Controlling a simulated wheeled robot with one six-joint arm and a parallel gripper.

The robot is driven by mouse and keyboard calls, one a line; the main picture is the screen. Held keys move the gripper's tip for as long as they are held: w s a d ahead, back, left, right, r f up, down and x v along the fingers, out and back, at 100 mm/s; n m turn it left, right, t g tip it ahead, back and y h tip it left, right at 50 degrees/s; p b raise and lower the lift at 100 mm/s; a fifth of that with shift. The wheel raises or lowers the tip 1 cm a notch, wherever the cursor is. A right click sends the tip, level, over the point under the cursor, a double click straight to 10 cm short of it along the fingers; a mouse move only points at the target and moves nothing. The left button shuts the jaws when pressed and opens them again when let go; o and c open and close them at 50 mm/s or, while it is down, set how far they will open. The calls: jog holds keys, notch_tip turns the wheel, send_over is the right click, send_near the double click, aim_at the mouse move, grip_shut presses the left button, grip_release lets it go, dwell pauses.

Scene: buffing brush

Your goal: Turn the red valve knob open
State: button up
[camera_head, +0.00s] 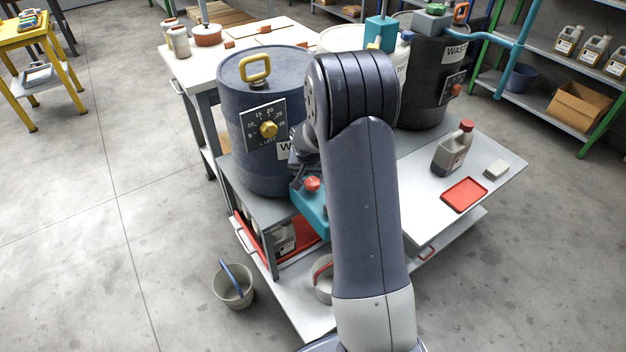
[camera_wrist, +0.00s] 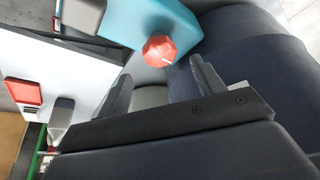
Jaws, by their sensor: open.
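The red valve knob (camera_head: 312,184) sits on a teal box (camera_head: 310,207) in front of the blue drum, just left of my forearm. In the wrist view the faceted red knob (camera_wrist: 159,50) stands out from the teal box (camera_wrist: 130,28). My gripper (camera_wrist: 161,70) is open, its two fingers spread on either side below the knob in that picture. The knob appears just beyond the fingertips, between their lines; I cannot tell the exact gap. No finger visibly touches it. In the head view my arm hides most of the gripper.
The blue drum (camera_head: 238,100) with a yellow dial knob (camera_head: 268,129) stands close to my wrist. A dark waste drum (camera_head: 426,95) is behind my arm. A grey jug (camera_head: 452,150) and red tray (camera_head: 465,194) lie right. A bucket (camera_head: 233,289) stands on the floor.

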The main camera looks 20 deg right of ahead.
aim_at(312, 181)
jog(key=shift+x, duration=2.7)
jog(key=c, duration=1)
jog(key=shift+o, duration=0.2)
